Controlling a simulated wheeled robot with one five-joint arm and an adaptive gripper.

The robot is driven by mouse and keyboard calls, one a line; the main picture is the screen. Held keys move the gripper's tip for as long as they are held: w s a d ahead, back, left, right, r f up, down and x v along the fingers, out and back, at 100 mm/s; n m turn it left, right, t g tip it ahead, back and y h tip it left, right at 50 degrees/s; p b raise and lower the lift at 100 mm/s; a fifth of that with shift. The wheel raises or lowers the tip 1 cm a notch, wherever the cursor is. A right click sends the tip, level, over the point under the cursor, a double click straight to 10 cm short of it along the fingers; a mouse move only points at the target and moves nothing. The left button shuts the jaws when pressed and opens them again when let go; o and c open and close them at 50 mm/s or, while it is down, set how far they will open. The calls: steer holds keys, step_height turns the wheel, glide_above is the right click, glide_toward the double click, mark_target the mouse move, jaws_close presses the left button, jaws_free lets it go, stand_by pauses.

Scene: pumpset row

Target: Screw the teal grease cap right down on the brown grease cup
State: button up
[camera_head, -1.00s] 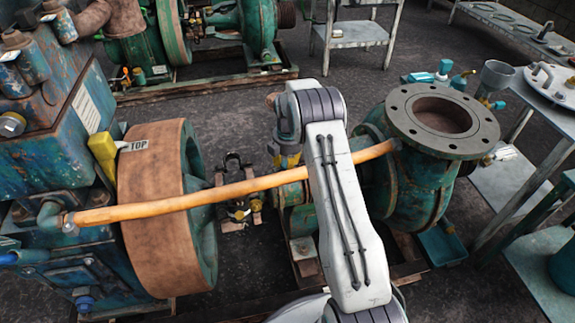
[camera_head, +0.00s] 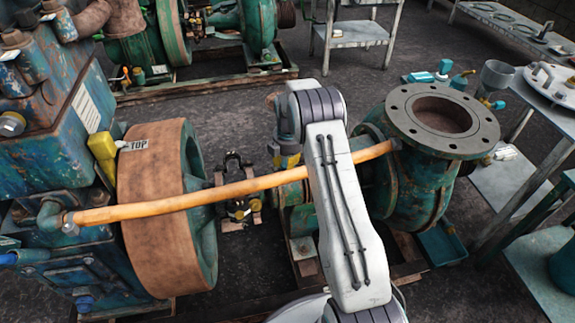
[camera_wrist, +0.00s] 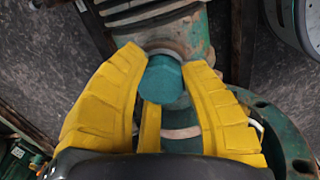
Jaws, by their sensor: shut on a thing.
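The teal grease cap (camera_wrist: 164,82) is between the yellow fingers of my gripper (camera_wrist: 165,88) in the wrist view. My gripper is shut on it, with fingers on its left and right sides and a third finger below. A pale ring (camera_wrist: 165,49) shows just beyond the cap, against the green pump housing.
An orange hose (camera_head: 240,188) runs across the set, passing behind my arm. The flanged pump inlet (camera_head: 442,120) stands to the right, and the brown-rimmed flywheel (camera_head: 155,210) to the left. A grey bench (camera_head: 545,265) stands at the far right.

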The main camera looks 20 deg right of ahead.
steer(key=shift+f+m, duration=0.1)
steer(key=shift+m, duration=0.7)
steer(key=shift+s+f, duration=0.1)
steer(key=shift+f+m, duration=0.15)
steer(key=shift+m, duration=0.95)
steer(key=shift+s, duration=0.1)
steer(key=shift+o, duration=0.2)
steer(key=shift+f+m, duration=0.15)
steer(key=shift+m, duration=0.75)
